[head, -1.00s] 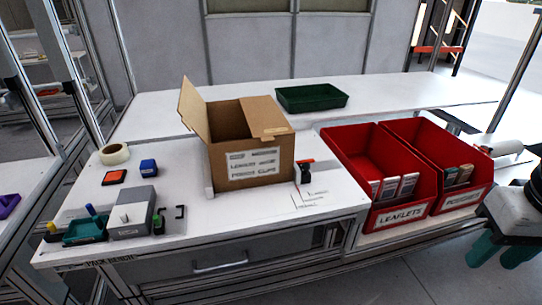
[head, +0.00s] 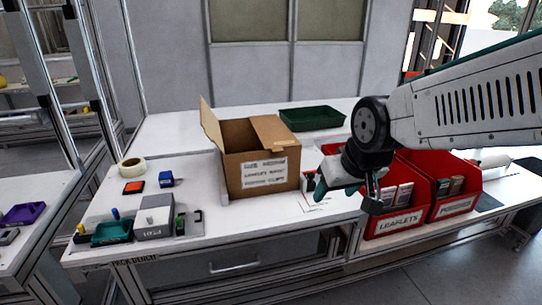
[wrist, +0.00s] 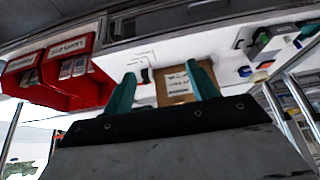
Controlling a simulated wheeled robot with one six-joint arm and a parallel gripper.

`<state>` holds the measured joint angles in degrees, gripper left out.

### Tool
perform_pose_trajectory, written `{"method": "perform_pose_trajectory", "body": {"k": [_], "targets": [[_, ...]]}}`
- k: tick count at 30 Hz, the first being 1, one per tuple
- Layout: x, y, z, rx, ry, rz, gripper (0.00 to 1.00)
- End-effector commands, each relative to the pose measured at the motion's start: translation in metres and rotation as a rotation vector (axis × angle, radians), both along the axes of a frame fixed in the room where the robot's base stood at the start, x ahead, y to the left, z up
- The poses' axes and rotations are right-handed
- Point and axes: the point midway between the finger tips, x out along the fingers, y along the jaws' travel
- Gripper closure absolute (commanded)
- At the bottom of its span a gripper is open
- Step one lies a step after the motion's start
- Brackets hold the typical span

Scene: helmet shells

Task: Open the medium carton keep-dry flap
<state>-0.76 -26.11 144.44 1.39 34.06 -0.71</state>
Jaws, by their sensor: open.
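The medium carton (head: 240,178) is a brown cardboard box standing on the white bench, with a printed label on its front. Its left flap (head: 211,122) stands up and tilts outward. Its right flap (head: 275,132) lies across the right part of the opening, and the rest of the top is open. My gripper (head: 345,195) is in front of and to the right of the carton, apart from it, and empty. In the wrist view my two teal fingers (wrist: 163,82) are spread, with the carton (wrist: 174,88) beyond and between them, upside down.
Red bins of leaflets (head: 395,222) and another label (head: 455,205) stand right of my gripper. A green tray (head: 311,118) lies behind the carton. A tape roll (head: 132,167), an ink pad (head: 134,187) and a grey device (head: 154,217) sit left. The bench front left of the carton is partly clear.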

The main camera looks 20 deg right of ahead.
Motion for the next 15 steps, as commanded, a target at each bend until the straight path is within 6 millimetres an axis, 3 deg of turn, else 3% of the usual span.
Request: {"method": "perform_pose_trajectory", "body": {"k": [1, 6, 12, 15], "targets": [[0.032, 0.003, -0.011, 0.003, -0.064, 0.003, 0.42], [0.128, 0.011, -0.031, 0.011, -0.346, -0.002, 0.42], [0.207, 0.019, -0.057, 0.011, -0.673, -0.01, 0.42], [0.229, 0.022, -0.068, 0.006, -0.818, -0.016, 0.42]]}}
